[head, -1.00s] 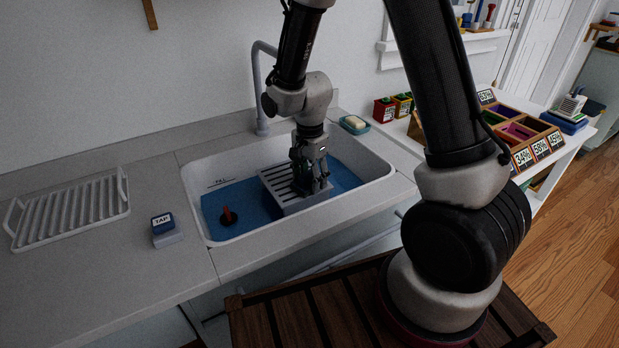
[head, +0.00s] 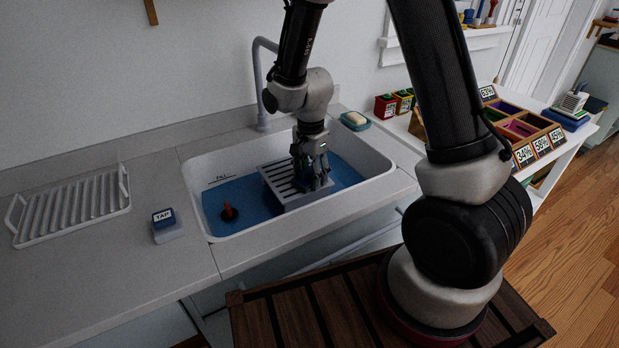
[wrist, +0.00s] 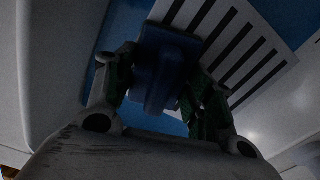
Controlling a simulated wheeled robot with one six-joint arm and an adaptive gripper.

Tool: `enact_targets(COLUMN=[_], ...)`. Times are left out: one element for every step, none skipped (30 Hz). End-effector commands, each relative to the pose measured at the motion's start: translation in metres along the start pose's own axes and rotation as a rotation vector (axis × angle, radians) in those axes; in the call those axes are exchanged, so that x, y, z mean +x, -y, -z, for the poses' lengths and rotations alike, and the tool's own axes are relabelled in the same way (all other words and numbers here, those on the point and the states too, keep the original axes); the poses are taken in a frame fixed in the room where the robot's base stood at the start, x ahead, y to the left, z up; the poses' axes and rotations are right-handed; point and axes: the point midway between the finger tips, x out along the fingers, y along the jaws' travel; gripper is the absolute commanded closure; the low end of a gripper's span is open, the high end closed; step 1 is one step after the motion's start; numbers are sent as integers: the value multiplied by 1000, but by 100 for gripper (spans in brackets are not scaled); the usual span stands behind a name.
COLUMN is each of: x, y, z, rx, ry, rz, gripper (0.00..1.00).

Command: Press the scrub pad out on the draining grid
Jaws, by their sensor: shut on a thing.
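The draining grid (head: 279,181), a pale slatted platform, sits in the white sink basin, in the blue water. It also shows in the wrist view (wrist: 245,48) with dark slots. My gripper (head: 313,184) points down over the grid's right part. In the wrist view it is shut on a dark blue block-like thing, the scrub pad (wrist: 165,62), which lies between both fingers and over the grid's edge. The pad is mostly hidden by the fingers in the head view. I cannot tell whether its underside touches the slats.
A red-handled plug (head: 229,212) stands in the basin, left of the grid. The faucet (head: 261,95) rises behind the sink. A soap dish (head: 355,121) sits at the back right.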

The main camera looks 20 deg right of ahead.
Motion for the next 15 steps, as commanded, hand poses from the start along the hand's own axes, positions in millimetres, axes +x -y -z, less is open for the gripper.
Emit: enact_targets(x=[0, -2, -5, -8, -11, -15, -17, -20, -24, -27, -29, -33, -35, -38, -42], y=[-1, -1, -1, -1, -1, 0, 0, -1, -1, 0, 0, 0, 0, 0, 0], z=[0, 0, 0, 0, 0, 0, 0, 0, 0, 0, 0, 0, 0, 0, 0], rx=[1, 1, 1, 1, 0, 0, 0, 0, 0, 0, 0, 0, 0, 0, 0], ry=[1, 1, 1, 1, 0, 0, 0, 0, 0, 0, 0, 0, 0, 0, 0], rz=[-4, -3, -3, -2, -1, 0, -1, -1, 0, 0, 0, -1, 0, 1, 1], gripper=[70, 70, 70, 70, 70, 70, 70, 70, 70, 70, 70, 70, 70, 70, 70])
